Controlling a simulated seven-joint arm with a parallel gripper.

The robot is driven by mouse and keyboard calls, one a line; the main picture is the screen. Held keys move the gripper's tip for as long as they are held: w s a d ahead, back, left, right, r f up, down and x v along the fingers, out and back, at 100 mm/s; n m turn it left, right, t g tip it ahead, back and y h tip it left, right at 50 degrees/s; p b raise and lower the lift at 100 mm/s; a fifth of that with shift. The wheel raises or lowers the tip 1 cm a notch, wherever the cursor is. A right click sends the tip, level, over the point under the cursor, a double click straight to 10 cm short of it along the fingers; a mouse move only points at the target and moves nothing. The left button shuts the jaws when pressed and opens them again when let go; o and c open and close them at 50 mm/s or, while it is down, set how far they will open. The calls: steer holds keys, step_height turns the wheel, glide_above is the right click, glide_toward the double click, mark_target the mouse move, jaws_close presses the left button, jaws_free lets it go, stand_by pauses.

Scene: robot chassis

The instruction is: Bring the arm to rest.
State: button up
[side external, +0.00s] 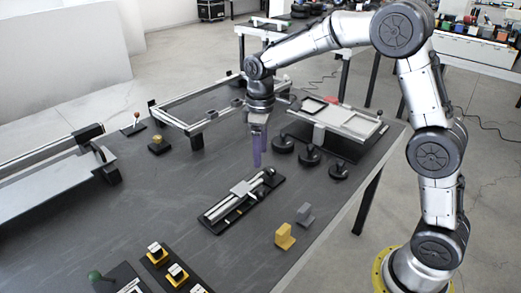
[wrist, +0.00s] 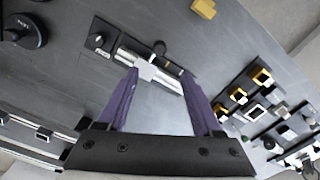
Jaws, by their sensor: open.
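My gripper (side external: 257,158) hangs from my bent arm above the dark table (side external: 150,205), with its purple fingers pointing down. In the wrist view the two purple fingers (wrist: 158,92) stand apart with nothing between them. A black linear slide unit with a light carriage (side external: 240,188) lies on the table just below and in front of the gripper. It shows beyond the fingertips in the wrist view (wrist: 146,70). The gripper appears clear of the table and of the slide.
A metal frame (side external: 195,128) stands behind the gripper, and a tray fixture (side external: 345,122) stands right of it. Several black round knobs (side external: 309,155) sit near that fixture. Yellow (side external: 285,237) and grey (side external: 305,215) blocks stand at the front right. Yellow-black switches (side external: 176,274) line the front edge.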

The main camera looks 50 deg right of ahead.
steer(key=s+r+t, duration=0.4)
steer(key=s+r, duration=0.6)
steer(key=r, duration=0.3)
steer(key=s+f+m, duration=0.2)
steer(key=s, duration=0.6)
steer(key=s+f+m+t, duration=0.1)
steer(key=s+f+m, duration=0.2)
steer(key=s, duration=0.6)
steer(key=shift+t, duration=0.3)
stand_by(0.5)
